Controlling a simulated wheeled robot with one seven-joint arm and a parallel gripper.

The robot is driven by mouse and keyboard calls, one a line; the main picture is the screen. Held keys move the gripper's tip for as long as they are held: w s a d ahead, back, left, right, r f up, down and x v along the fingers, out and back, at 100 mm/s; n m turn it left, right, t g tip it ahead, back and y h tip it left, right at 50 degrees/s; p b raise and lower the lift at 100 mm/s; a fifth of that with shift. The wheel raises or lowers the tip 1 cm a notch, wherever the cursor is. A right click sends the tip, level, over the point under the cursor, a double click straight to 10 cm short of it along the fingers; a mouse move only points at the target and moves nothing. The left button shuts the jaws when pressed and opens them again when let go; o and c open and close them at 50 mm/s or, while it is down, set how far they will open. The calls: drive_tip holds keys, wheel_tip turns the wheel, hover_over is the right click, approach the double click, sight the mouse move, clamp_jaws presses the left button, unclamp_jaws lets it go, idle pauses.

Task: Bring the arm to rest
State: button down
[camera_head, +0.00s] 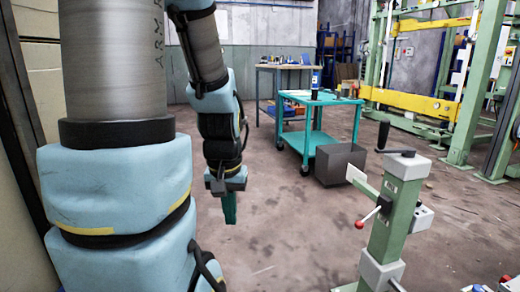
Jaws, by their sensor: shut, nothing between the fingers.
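My arm comes down from the top left of the head camera view, with light blue padding on its links. My gripper (229,208) hangs at the arm's end, left of the picture's middle, pointing down. Its fingers are green and close together, shut with nothing visible between them. It is in free air over the brown floor, and nothing touches it.
A green machine post (393,215) with a red-knobbed lever stands at the right. Behind it are a grey bin (340,164) and a teal cart (318,101). A workbench (284,68) and a green-yellow frame (412,98) stand farther back. Floor around my gripper is clear.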

wheel_tip(320, 180, up, 35)
drive_tip(key=p, duration=3.4)
drive_tip(key=shift+r, duration=0.15)
